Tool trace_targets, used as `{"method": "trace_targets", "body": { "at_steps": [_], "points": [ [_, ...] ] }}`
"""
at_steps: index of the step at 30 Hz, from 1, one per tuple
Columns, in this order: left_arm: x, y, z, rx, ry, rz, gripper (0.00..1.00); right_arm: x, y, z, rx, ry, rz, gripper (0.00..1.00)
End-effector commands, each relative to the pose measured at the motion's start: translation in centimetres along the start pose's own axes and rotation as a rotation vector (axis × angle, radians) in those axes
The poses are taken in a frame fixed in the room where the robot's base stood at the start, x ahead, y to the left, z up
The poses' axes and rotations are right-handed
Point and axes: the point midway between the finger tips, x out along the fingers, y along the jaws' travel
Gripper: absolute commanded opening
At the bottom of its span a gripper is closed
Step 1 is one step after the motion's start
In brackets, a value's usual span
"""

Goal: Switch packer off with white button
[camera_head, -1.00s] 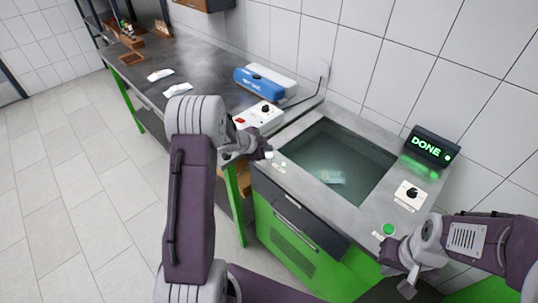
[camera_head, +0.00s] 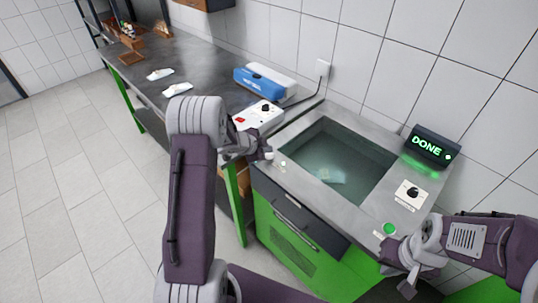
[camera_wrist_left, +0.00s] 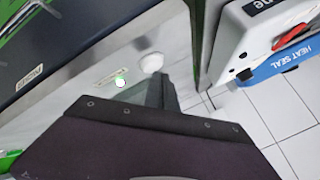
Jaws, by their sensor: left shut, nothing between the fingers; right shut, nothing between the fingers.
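The white button (camera_head: 269,155) sits at the front left corner of the metal-topped tank bench (camera_head: 358,215). It is a round white knob in the left wrist view (camera_wrist_left: 151,62), with a small glowing greenish-white lamp (camera_wrist_left: 120,82) beside it. My left gripper (camera_head: 262,152) is shut and empty, its tip right by the white button. In the left wrist view the dark fingertips (camera_wrist_left: 165,88) are just below the button; I cannot tell if they touch it. My right gripper (camera_head: 388,250) is shut and empty near a green button (camera_head: 389,229) at the bench's front right.
A display (camera_head: 432,147) reads DONE in green. A dial panel (camera_head: 412,193) lies near the tank's right side. A blue and white heat sealer (camera_head: 264,83) and its control box (camera_head: 258,115) stand on the dark table at left. White packets (camera_head: 175,89) lie on that table.

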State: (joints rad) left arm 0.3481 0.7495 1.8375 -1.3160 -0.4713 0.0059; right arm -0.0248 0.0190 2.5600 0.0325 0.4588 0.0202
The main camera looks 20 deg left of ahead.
Motion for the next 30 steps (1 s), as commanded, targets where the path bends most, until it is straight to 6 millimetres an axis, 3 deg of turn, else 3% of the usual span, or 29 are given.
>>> {"method": "trace_targets", "body": {
  "at_steps": [30],
  "points": [
    [0.62,0.44,0.45,0.0,0.0,0.0,0.0,0.6,0.01,0.06,0.0,0.0,0.0,0.0]
  ]
}}
